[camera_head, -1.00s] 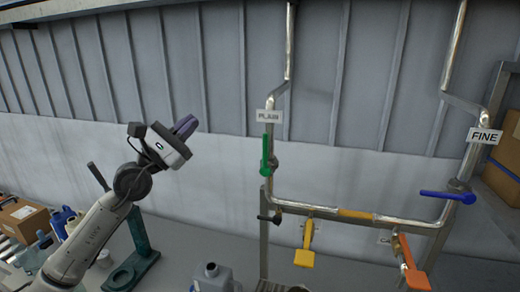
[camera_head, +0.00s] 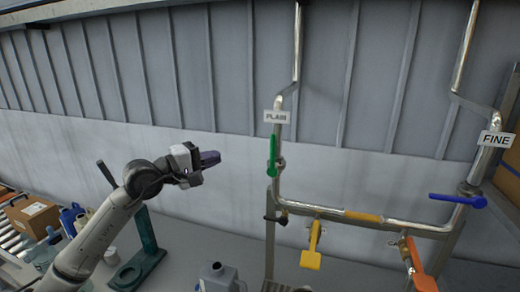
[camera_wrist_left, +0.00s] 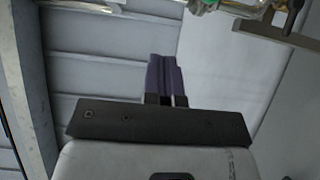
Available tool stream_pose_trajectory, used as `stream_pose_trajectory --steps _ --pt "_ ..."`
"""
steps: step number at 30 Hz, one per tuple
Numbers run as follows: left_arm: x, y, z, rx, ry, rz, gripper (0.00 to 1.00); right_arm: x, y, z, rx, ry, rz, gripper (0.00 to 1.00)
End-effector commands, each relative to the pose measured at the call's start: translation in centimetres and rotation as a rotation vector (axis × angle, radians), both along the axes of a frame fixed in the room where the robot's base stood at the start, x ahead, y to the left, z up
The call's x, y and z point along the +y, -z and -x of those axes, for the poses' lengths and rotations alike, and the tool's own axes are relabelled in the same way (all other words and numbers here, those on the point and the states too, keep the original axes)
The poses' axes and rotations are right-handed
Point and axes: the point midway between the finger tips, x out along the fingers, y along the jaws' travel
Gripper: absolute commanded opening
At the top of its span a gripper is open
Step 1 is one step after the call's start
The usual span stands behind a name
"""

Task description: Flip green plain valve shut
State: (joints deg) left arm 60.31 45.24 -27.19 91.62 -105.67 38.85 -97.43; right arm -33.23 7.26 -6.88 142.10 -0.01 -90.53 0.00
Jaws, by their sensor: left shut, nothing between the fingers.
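The green valve handle (camera_head: 272,156) stands upright along the left vertical pipe, just below the PLAIN label (camera_head: 276,117). My left gripper (camera_head: 212,158) is to the left of the handle, at about its height in the picture, with a clear gap between them. Its purple fingers point right, toward the pipe. In the left wrist view the fingers (camera_wrist_left: 165,80) are together with nothing between them. A bit of green (camera_wrist_left: 208,3) shows at the top edge of that view, beside pipework. My right gripper is not in view.
A blue handle (camera_head: 458,199) lies level on the right pipe under the FINE label (camera_head: 496,139). A yellow handle (camera_head: 312,246) and an orange handle (camera_head: 418,267) hang from the lower pipe. A jug (camera_head: 218,278) and a dark green stand (camera_head: 147,237) are below.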

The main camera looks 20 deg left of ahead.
Motion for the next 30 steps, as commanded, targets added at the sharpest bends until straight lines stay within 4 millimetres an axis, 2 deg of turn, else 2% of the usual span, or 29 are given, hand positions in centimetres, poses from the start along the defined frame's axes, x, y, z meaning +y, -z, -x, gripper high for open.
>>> stream_pose_trajectory --steps 8,23,30 --pt "-0.7 -0.2 -1.0 0.002 0.001 0.005 0.0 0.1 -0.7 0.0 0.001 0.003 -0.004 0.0" --pt "-5.4 -0.4 -8.5 0.004 0.002 0.006 0.0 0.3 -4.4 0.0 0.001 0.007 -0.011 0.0" --pt "-8.1 -0.3 -9.2 0.001 0.002 0.004 0.0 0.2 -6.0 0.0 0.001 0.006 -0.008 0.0"
